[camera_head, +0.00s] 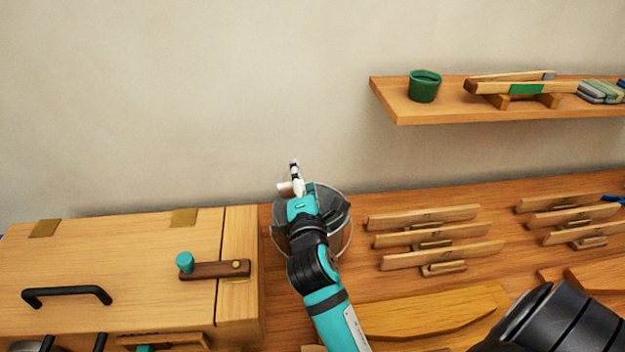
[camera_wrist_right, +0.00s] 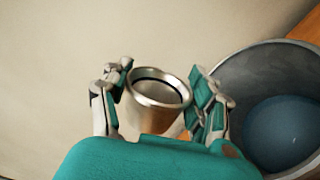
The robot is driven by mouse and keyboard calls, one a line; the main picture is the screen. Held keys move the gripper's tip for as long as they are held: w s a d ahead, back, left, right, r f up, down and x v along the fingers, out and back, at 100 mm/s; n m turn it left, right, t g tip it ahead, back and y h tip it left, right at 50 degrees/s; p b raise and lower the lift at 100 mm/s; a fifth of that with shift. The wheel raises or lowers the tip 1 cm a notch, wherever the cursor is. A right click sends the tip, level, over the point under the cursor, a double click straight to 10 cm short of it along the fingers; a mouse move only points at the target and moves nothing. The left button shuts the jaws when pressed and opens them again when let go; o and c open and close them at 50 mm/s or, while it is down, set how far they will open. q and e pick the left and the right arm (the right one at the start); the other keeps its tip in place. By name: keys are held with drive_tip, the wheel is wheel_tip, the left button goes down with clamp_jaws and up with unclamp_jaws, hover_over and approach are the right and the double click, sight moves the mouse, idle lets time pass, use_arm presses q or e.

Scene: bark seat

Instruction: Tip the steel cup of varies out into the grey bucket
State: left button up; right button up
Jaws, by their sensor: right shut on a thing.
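The steel cup (camera_wrist_right: 158,92) is held between the fingers of my right gripper (camera_wrist_right: 160,98), its open mouth facing the wrist camera. Its inside looks smooth and greyish; I cannot make out any contents. The grey bucket (camera_wrist_right: 240,85) stands beside the cup to the right in the wrist view, with a dark blue round area at its bottom. In the head view my right gripper (camera_head: 294,178) is over the far left part of the bucket (camera_head: 345,238), and my arm covers much of it. My left gripper is not in view.
A wooden chest (camera_head: 120,260) with a black handle stands left of the bucket. Several wooden racks (camera_head: 430,237) are to its right on the bench. A wall shelf (camera_head: 400,105) holds a green cup (camera_head: 424,87). The wall is close behind the bucket.

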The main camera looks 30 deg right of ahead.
sight(287, 174)
drive_tip(key=shift+w+a+r+n, duration=0.1)
drive_tip(key=shift+a+r+n, duration=0.15)
drive_tip(key=shift+n, duration=0.35)
drive_tip(key=n+p, duration=0.1)
drive_tip(key=n, duration=0.1)
drive_tip(key=a+r+n+p, duration=0.1)
drive_tip(key=n+p, duration=0.1)
drive_tip(key=n, duration=0.1)
drive_tip(key=r+n+p, duration=0.1)
drive_tip(key=n, duration=0.1)
drive_tip(key=shift+w+a, duration=0.35)
drive_tip(key=n+p, duration=0.4)
drive_tip(key=p, duration=0.1)
drive_tip(key=n+p, duration=0.2)
drive_tip(key=shift+w+a+r+p, duration=0.1)
drive_tip(key=shift+a+r+p, duration=0.05)
drive_tip(key=shift+r+p, duration=0.2)
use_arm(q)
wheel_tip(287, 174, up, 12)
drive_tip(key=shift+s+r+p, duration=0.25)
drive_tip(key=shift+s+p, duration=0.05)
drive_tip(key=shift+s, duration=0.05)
use_arm(e)
drive_tip(key=shift+n, duration=0.4)
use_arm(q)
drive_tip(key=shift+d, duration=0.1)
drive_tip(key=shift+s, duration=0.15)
use_arm(e)
drive_tip(key=shift+a+f, duration=0.1)
drive_tip(key=shift+f, duration=0.05)
